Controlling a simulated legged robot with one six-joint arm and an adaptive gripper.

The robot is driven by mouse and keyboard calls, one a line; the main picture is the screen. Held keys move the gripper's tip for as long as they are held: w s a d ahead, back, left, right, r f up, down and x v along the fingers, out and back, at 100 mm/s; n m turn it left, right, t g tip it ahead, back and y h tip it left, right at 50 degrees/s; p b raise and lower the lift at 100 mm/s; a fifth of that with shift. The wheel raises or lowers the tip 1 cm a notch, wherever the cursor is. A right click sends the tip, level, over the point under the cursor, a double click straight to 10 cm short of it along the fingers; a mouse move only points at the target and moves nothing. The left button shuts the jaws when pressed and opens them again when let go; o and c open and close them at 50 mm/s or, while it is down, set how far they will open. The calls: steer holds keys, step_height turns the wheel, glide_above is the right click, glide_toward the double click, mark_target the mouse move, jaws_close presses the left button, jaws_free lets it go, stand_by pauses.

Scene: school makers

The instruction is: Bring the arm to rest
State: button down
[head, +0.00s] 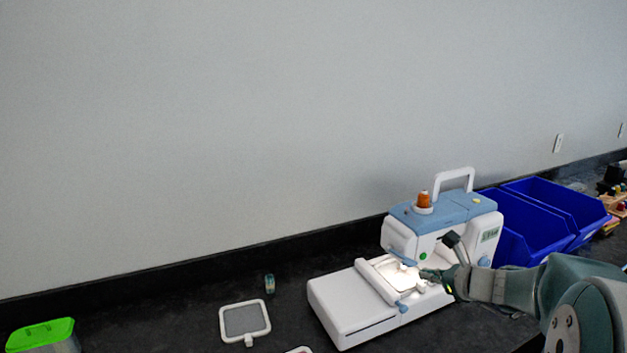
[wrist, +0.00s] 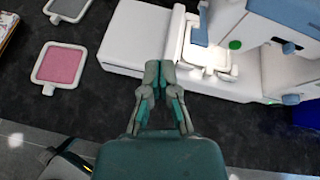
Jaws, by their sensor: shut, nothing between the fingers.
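My gripper (wrist: 159,72) is shut and empty in the wrist view, its fingertips together over the near edge of the white sewing machine's flat bed (wrist: 138,40). In the head view my arm reaches in from the lower right, and my gripper (head: 430,274) shows in front of the sewing machine (head: 462,213). A white hoop frame (wrist: 209,55) is on the machine under its lit head. I cannot tell whether my fingertips touch the machine.
A grey-filled hoop (head: 244,320) and a small spool (head: 269,284) lie left of the machine. A pink-filled hoop (wrist: 60,67) shows in the wrist view. Blue bins (head: 552,215) stand right of the machine, and a green-lidded box (head: 42,334) is far left.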

steer(key=s+a+r+n+g, duration=0.3)
steer(key=s+a+n+g, duration=0.2)
steer(key=s+a+n, duration=0.95)
steer(key=s+n+h, duration=0.6)
steer(key=s+n, duration=0.7)
steer(key=s, duration=0.1)
steer(key=shift+s+d+f+g, duration=0.2)
steer(key=shift+d+f+g, duration=0.1)
steer(key=shift+f+g, duration=0.1)
